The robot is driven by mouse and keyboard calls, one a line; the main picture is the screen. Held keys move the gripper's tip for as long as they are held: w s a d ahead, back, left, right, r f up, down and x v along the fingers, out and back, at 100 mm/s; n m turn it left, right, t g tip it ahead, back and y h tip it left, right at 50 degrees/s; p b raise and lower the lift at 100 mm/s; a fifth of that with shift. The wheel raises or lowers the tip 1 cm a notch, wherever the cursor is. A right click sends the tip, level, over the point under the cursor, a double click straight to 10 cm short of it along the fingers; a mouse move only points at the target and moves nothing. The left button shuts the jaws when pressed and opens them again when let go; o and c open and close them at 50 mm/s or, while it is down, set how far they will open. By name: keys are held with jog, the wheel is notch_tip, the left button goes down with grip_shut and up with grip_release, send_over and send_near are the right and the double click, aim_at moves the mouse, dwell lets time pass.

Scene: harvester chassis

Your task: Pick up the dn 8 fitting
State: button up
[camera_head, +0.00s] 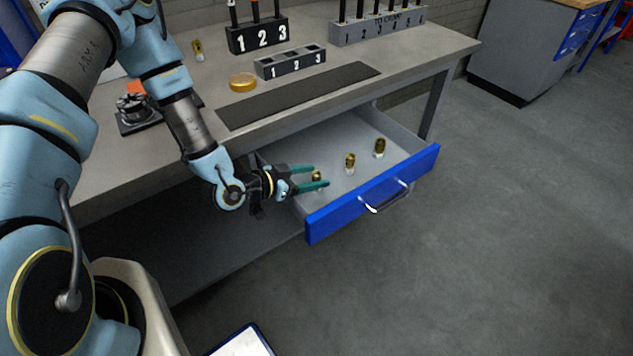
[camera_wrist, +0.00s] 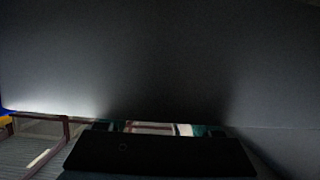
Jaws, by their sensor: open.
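Several small brass-coloured fittings show in the head view. Three stand in the open drawer: one (camera_head: 317,175) at the left, one (camera_head: 350,162) in the middle and one (camera_head: 380,147) at the right. I cannot tell which is the dn 8 fitting. My gripper (camera_head: 318,177) is open, with its green fingers reaching into the drawer on either side of the left fitting in the picture. I cannot tell whether they touch it. The wrist view is mostly dark grey surface, and no fitting can be made out there.
The drawer (camera_head: 372,195) has a blue front and is pulled out under the grey workbench (camera_head: 420,50). On the bench are numbered holders (camera_head: 258,35), a dark mat (camera_head: 300,95), a yellow round piece (camera_head: 242,82) and another brass fitting (camera_head: 198,50). Open floor lies to the right.

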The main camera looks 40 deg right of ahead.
grip_shut()
dwell(0.3)
jog(key=shift+r, duration=0.2)
